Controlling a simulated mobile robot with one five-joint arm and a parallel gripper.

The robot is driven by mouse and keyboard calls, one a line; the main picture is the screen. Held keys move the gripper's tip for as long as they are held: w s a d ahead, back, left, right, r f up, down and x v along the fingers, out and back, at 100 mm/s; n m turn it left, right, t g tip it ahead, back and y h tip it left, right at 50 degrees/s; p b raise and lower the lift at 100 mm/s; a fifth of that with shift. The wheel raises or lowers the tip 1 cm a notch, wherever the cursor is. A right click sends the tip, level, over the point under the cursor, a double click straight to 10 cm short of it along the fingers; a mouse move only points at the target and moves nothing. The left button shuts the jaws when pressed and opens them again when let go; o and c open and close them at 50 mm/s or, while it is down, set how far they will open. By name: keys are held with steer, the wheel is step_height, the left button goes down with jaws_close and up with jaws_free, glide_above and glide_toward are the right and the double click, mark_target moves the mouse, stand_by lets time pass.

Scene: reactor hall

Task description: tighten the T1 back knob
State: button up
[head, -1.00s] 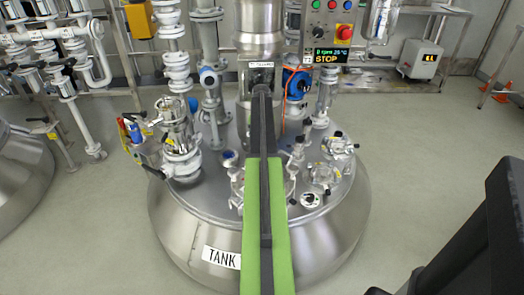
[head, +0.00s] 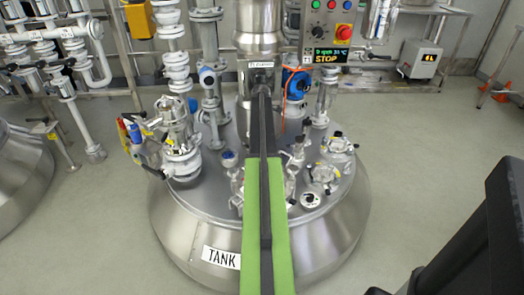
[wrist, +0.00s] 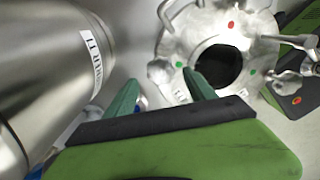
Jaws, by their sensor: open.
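My gripper (wrist: 162,88) is open in the wrist view, its two green fingers apart with nothing held between them. Beyond the fingertips is a round metal fitting (wrist: 176,42) with a dark opening, red and green dots and a small tag that seems to read T1. A rounded metal knob (wrist: 160,70) shows between and beyond the fingers, apart from them. Another knob-like part (wrist: 288,82) is at the right. I cannot tell which is the back knob. In the head view my arm reaches over the tank lid (head: 215,150) and hides its middle; the fingertips are not visible there.
A steel cylinder with a T1 label (wrist: 88,45) stands close on the left in the wrist view. In the head view, valves and pipes (head: 180,150) crowd the lid's left, and clamped fittings (head: 325,175) its right. A control panel (head: 328,25) is behind. Open floor (head: 430,140) lies right.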

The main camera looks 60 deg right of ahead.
steer(key=n, duration=0.3)
steer(key=shift+n, duration=0.4)
steer(key=shift+f+n+b, duration=0.4)
steer(key=shift+n, duration=0.4)
step_height(320, 180, down, 5)
steer(key=b, duration=0.5)
steer(key=shift+f, duration=0.15)
